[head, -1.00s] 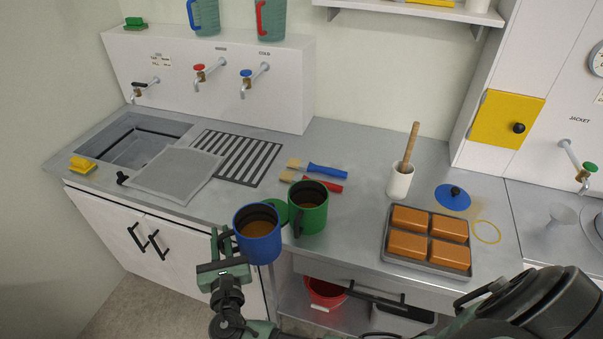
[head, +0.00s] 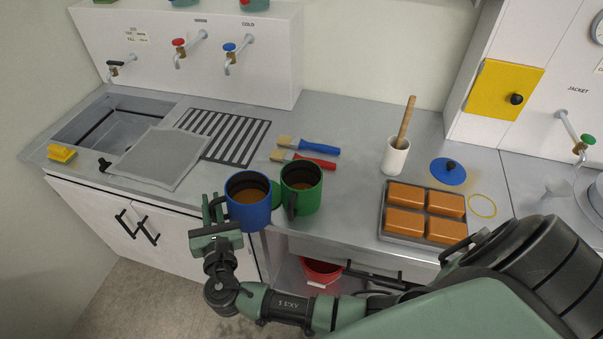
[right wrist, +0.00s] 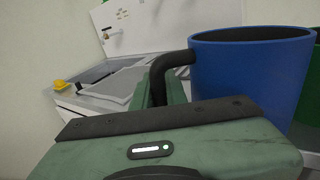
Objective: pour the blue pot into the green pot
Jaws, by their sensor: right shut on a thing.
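The blue pot (head: 248,211) is upright, with brown contents inside. My right gripper (head: 214,210) is shut on its dark handle, at the pot's left side. The blue pot also shows large in the right wrist view (right wrist: 250,75), with its handle at the jaws. The green pot (head: 305,201) stands upright on the counter just right of the blue pot, with some brown inside and its dark handle toward the front. In the head view the two pots are very close; I cannot tell whether they touch. A green lid (head: 277,196) is partly hidden behind them. My left gripper is not in view.
Two brushes (head: 308,146) lie behind the pots. A white mortar with a pestle (head: 396,156), a blue lid (head: 448,171) and a tray of orange-brown blocks (head: 383,226) are to the right. The sink (head: 85,125) and a grey board (head: 163,158) are at left.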

